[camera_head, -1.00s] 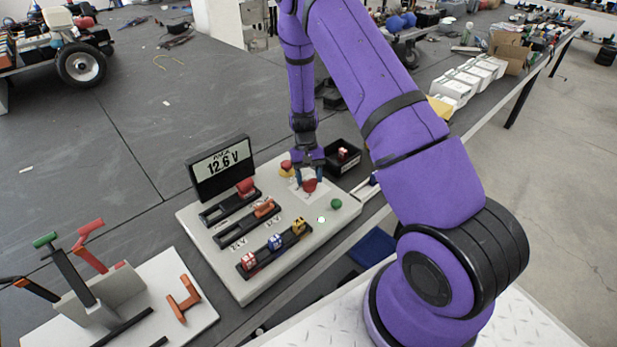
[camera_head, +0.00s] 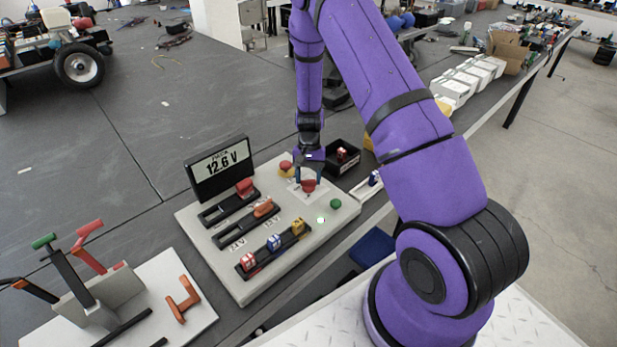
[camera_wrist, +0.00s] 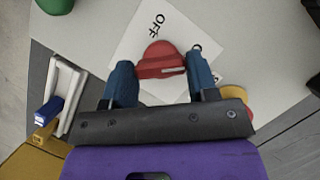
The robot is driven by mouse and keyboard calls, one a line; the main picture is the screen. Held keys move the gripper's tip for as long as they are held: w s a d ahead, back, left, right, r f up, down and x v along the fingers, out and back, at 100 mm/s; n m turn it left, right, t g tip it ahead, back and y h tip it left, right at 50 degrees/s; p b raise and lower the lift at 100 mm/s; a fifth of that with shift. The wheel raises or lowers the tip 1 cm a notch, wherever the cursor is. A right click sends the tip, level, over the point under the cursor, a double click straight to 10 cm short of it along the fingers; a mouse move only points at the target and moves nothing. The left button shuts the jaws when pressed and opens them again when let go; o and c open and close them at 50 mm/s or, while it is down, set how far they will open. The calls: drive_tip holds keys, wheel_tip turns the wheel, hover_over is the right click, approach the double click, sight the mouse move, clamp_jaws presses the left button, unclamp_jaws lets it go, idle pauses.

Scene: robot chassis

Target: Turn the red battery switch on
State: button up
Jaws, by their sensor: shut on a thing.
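The red battery switch (camera_head: 309,187) sits on a white label plate near the right end of the light grey panel (camera_head: 215,272). In the wrist view its red knob (camera_wrist: 160,62) lies between my two blue fingertips, and the word OFF is printed beside it. My gripper (camera_head: 308,176) points down over the switch and is shut on its knob; it also shows in the wrist view (camera_wrist: 162,82). The fingers and wrist hide part of the knob and the label. A display (camera_head: 220,170) on the panel reads 12.6 V.
A red-and-yellow button (camera_head: 286,168) stands close behind my gripper, and a green button (camera_head: 336,203) in front. A black bin (camera_head: 343,157) is to the right. Breaker rows and an orange-handled slider (camera_head: 262,208) fill the panel's left. A lever stand (camera_head: 105,290) is at lower left.

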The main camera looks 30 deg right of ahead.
drive_tip(key=o, duration=0.9)
drive_tip(key=shift+o, duration=0.2)
drive_tip(key=v, duration=1.1)
